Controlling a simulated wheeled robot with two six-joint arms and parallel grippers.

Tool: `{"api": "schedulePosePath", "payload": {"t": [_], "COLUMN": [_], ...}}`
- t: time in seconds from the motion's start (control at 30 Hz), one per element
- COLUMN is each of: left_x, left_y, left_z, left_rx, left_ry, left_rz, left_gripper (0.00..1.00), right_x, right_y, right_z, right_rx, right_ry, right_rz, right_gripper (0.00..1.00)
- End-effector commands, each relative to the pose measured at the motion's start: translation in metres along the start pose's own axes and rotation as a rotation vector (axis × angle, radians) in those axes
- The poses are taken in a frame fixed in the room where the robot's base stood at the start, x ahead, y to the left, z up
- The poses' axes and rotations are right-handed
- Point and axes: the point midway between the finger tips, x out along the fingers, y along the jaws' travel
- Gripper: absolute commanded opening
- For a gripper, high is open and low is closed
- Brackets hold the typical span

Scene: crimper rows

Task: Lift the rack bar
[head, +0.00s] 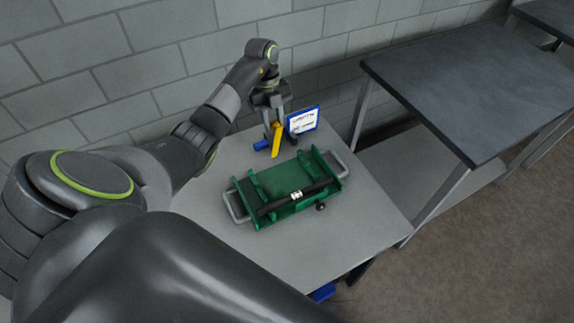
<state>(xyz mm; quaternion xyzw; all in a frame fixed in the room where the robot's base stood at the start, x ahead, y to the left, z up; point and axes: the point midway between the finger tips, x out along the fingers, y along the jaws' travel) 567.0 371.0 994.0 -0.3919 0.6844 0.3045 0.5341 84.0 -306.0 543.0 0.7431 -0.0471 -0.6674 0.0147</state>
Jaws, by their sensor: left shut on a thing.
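A green rack (273,184) with a grey loop handle at each end sits on the light grey table. A dark rack bar (314,190) with a white band in its middle lies across the near side of the rack. A dark round knob (321,206) shows by its near right side. My left gripper (271,125) is behind the rack, apart from the bar. It is shut on a crimper with a yellow handle (275,141) and a blue handle (261,145), pointing down. Whether the handles touch the table is unclear. My right gripper is out of view.
A white sign with a blue frame (303,121) stands behind the rack, close to the left gripper. A higher dark-topped table (480,80) is at the right. A block wall runs behind. The light table (365,215) is clear right of the rack.

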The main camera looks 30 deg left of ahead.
Motion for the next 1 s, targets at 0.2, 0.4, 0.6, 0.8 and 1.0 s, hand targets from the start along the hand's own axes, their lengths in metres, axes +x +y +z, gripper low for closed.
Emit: {"api": "schedulePosePath", "payload": {"t": [0.2,0.4,0.6,0.8,1.0], "left_x": [0.001,-0.002,-0.005,-0.009,-0.013], "left_y": [0.001,0.001,0.001,0.001,0.001], "left_z": [0.017,0.031,0.044,0.055,0.060], "left_rx": [-0.004,-0.004,-0.005,-0.003,-0.002], "left_ry": [0.000,-0.001,0.000,-0.002,-0.001], "left_rz": [0.001,0.002,0.002,0.001,-0.001], "left_gripper": [0.16,0.16,0.16,0.16,0.16], "right_x": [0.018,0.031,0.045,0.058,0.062], "right_y": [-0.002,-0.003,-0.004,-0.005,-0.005], "right_z": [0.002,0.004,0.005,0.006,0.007], "right_rx": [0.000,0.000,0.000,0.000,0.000], "right_ry": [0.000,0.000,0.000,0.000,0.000], "right_rz": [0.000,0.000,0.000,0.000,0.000], "right_gripper": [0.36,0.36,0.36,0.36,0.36]}}
